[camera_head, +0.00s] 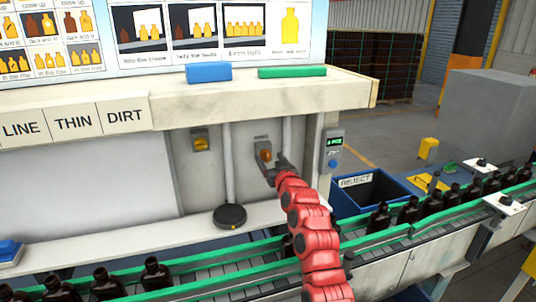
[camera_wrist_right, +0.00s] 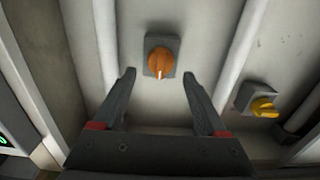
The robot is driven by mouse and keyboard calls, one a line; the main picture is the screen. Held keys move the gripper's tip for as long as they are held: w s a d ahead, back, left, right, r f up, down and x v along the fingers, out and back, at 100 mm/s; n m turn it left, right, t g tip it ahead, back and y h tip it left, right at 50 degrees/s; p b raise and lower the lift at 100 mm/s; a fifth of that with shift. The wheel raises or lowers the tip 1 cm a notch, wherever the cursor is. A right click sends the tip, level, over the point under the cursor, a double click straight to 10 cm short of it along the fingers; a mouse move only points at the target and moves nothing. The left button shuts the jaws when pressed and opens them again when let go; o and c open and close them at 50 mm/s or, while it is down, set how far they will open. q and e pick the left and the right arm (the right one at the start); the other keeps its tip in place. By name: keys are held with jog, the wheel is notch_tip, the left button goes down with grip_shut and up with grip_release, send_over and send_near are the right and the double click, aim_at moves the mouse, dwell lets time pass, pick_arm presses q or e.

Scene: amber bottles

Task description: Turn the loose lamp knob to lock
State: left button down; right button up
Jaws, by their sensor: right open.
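An orange lamp knob (camera_wrist_right: 160,65) on a grey square plate is fixed to the pale wall panel, ahead of my right gripper (camera_wrist_right: 160,100). The gripper is open, with its two fingers apart on either side below the knob and nothing between them. In the head view the orange knob (camera_head: 265,155) shows just left of the right gripper (camera_head: 270,170), at the end of my red arm. I cannot tell from the head view whether they touch. My left gripper is not in view.
A yellow knob (camera_head: 201,144) is on the same panel to the left; it also shows in the wrist view (camera_wrist_right: 264,107). A green-railed conveyor with amber bottles (camera_head: 408,210) runs below. A blue reject bin (camera_head: 370,188) and a control box (camera_head: 332,150) are right.

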aim_at(266, 156)
jog(key=shift+x, duration=0.95)
jog(key=shift+w, duration=0.3)
grip_shut()
